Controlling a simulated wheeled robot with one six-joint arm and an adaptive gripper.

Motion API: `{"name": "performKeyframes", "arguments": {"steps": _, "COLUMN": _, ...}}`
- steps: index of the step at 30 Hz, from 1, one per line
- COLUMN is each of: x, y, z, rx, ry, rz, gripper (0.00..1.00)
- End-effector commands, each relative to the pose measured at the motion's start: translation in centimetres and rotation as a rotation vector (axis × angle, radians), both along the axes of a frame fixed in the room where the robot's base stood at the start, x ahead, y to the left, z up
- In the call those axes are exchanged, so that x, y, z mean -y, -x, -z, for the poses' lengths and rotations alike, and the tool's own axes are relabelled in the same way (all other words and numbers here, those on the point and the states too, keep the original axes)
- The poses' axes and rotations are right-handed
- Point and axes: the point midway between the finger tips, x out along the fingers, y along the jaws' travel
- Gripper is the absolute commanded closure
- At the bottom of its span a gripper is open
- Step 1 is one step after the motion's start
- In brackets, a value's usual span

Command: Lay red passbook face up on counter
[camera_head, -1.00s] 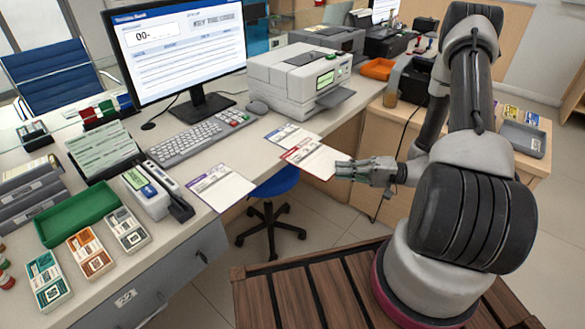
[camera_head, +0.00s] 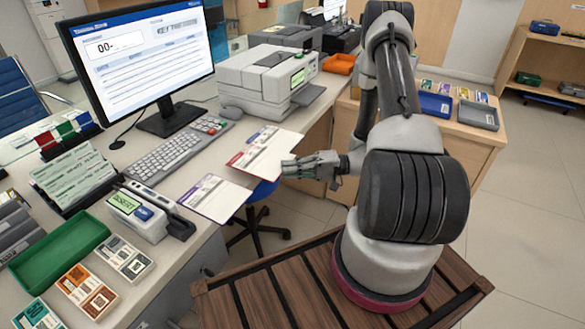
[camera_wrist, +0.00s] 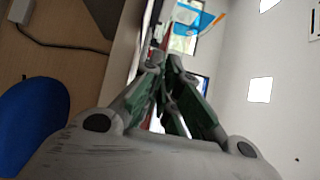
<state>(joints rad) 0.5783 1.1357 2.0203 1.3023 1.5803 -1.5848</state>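The red passbook (camera_head: 268,153) shows as an open white page with a red band and print facing up in the head view. Its left part is over the counter edge, and its right end meets my gripper (camera_head: 288,168). My gripper appears shut on that end, just off the counter's front edge. In the wrist view the fingers (camera_wrist: 166,75) are close together around a thin edge, mostly hidden by them. I cannot tell whether the passbook touches the counter (camera_head: 207,125).
Another purple-banded passbook (camera_head: 215,198) lies at the counter's front edge. A keyboard (camera_head: 178,150), monitor (camera_head: 150,55) and printer (camera_head: 268,82) stand behind. A card reader (camera_head: 140,215) and green tray (camera_head: 60,252) are to the left. A blue stool (camera_head: 263,190) is below the edge.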

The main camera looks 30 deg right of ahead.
Motion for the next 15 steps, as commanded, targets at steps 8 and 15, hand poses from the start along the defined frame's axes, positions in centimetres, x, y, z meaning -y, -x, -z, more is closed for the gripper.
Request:
{"name": "performKeyframes", "arguments": {"steps": 8, "x": -1.0, "y": -1.4, "z": 1.3, "rx": 0.0, "ry": 0.0, "rz": -0.001, "gripper": 1.0}}
{"name": "performKeyframes", "arguments": {"steps": 15, "x": -1.9, "y": -2.6, "z": 2.5, "rx": 0.0, "ry": 0.0, "rz": -0.001, "gripper": 1.0}}
